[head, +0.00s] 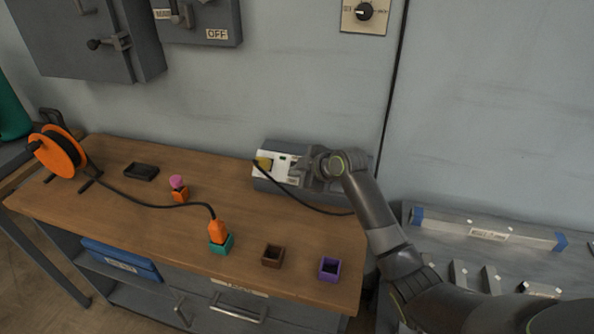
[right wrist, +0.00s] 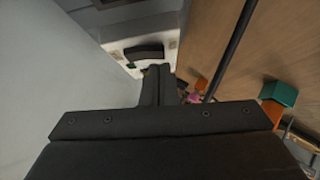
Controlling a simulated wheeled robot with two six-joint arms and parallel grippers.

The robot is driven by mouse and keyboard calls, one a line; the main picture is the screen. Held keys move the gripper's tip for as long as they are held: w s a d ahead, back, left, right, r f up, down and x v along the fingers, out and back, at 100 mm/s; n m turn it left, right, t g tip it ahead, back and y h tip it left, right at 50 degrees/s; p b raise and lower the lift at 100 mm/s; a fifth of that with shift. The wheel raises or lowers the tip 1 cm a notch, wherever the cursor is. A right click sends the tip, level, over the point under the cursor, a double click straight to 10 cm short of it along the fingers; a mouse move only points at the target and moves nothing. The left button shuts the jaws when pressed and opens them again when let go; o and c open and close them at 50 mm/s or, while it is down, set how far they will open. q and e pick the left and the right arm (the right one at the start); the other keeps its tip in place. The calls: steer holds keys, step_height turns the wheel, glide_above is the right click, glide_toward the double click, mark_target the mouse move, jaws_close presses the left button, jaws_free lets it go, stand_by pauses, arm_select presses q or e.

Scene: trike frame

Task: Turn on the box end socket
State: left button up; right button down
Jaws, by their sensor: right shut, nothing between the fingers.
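The socket box (head: 265,185) is a grey box with a white front panel, standing at the back of the wooden bench against the wall. A yellow plug or socket (head: 264,163) is at the panel's left, with a small green mark beside it. My right gripper (head: 299,168) is shut and empty, at the panel's right part, which it and the arm partly hide. In the right wrist view the closed fingers (right wrist: 158,84) are close to the white panel (right wrist: 122,45) and its dark switch or slot (right wrist: 144,52). I cannot tell whether they touch. My left gripper is out of view.
An orange cable reel (head: 60,153) stands at the bench's left, its black cable leading to an orange plug (head: 217,230) at a teal holder (head: 221,245). Brown (head: 272,256) and purple (head: 329,269) holders stand near the front. Another black cable hangs along the box front.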

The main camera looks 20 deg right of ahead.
steer(key=shift+w+f, duration=0.1)
steer(key=shift+f, duration=0.15)
steer(key=shift+d+f+b, duration=0.1)
steer(key=shift+f+b, duration=0.1)
steer(key=shift+b, duration=0.2)
steer(key=shift+r, duration=0.1)
steer(key=shift+r+p, duration=0.7)
steer(key=shift+p, duration=0.05)
steer(key=shift+w+r, duration=0.1)
